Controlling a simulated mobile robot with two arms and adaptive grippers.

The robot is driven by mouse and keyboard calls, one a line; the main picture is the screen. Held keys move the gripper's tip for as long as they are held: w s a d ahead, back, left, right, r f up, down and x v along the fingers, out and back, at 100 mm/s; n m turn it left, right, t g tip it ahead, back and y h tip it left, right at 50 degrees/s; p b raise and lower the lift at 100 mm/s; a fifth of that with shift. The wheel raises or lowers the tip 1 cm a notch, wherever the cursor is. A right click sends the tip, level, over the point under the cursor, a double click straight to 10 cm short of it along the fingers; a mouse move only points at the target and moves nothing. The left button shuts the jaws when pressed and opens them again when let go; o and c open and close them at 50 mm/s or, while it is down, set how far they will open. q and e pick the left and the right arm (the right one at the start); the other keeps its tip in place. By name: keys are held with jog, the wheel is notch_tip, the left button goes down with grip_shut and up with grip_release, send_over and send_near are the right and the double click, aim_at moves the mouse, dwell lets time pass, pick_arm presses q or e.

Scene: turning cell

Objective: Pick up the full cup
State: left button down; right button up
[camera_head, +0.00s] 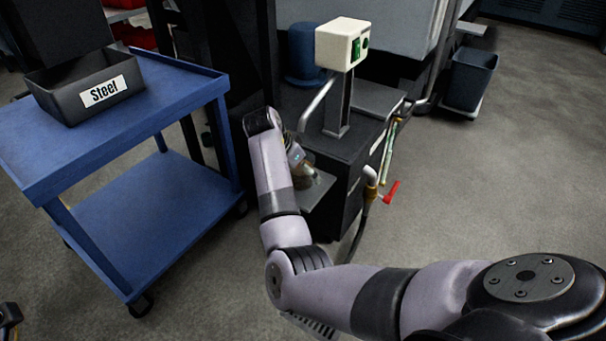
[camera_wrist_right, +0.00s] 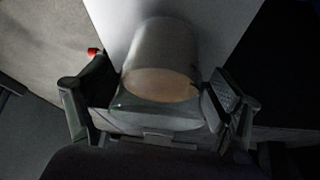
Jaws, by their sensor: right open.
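A clear, see-through cup (camera_wrist_right: 165,55) fills the middle of the right wrist view, with a brownish layer showing through it. My right gripper (camera_wrist_right: 160,88) is open, with one finger on each side of the cup. I cannot tell whether either finger touches it. In the head view my right gripper (camera_head: 304,166) is beside the front of a dark cabinet, over a small grey shelf (camera_head: 318,190), and the cup is mostly hidden there. A small dark part at the lower left edge may be my left gripper (camera_head: 9,318); its fingers cannot be made out.
The dark cabinet (camera_head: 345,155) carries a post with a cream button box (camera_head: 341,44). A tap with a red handle (camera_head: 391,191) sticks out on its right. A blue cart (camera_head: 90,130) with a bin labelled Steel (camera_head: 70,100) stands left.

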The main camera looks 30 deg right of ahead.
jog(key=c, duration=1.2)
jog(key=shift+r, duration=0.1)
jog(key=shift+c, duration=0.2)
